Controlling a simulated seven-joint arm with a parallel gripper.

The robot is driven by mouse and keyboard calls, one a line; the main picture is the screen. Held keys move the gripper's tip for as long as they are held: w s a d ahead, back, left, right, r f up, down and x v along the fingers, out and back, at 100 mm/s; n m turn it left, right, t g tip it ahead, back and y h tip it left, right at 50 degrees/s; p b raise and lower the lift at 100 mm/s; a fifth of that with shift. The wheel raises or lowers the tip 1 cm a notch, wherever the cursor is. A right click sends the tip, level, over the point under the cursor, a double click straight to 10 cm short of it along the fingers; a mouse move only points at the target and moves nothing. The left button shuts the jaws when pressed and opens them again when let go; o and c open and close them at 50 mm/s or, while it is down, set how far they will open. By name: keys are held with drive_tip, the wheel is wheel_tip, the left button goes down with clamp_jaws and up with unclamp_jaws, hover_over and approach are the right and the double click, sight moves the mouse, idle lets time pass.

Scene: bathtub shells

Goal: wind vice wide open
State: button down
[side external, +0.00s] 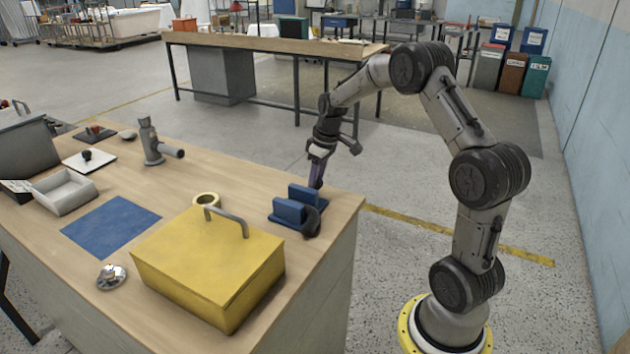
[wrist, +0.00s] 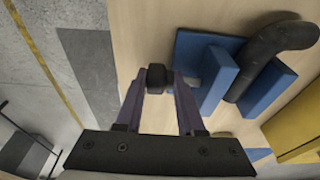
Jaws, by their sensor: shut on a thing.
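The blue vice (side external: 289,210) stands near the right edge of the wooden bench. In the wrist view one of its upright blue jaws (wrist: 219,78) is near my gripper and the other jaw (wrist: 264,90) is farther right. A dark bent pipe (wrist: 280,48) lies in the gap between the jaws and sticks out past them; I cannot tell whether both jaws touch it. My gripper (side external: 317,178) is low at the vice's far end. In the wrist view my gripper (wrist: 163,88) is shut on the vice's dark handle knob (wrist: 157,76), seen between its fingertips.
A yellow metal box (side external: 208,262) with a handle stands close to the vice, with a tape roll (side external: 206,199) beside it. A blue mat (side external: 110,226), a grey tray (side external: 65,191) and a grey stand (side external: 150,142) are farther left. Open floor lies beyond the bench edge.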

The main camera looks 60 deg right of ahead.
drive_tip(key=shift+s+d+t, duration=0.15)
drive_tip(key=shift+d+t, duration=0.1)
drive_tip(key=shift+t, duration=0.65)
drive_tip(key=shift+s+d+t, duration=0.1)
drive_tip(key=shift+d+t, duration=0.1)
drive_tip(key=shift+t, duration=1)
drive_tip(key=c, duration=0.8)
unclamp_jaws()
drive_tip(key=shift+o, duration=0.5)
drive_tip(key=shift+a, duration=0.1)
drive_tip(key=v, duration=1.3)
drive_tip(key=shift+s+r, duration=0.15)
drive_tip(key=shift+r, duration=0.25)
drive_tip(key=shift+a, duration=0.1)
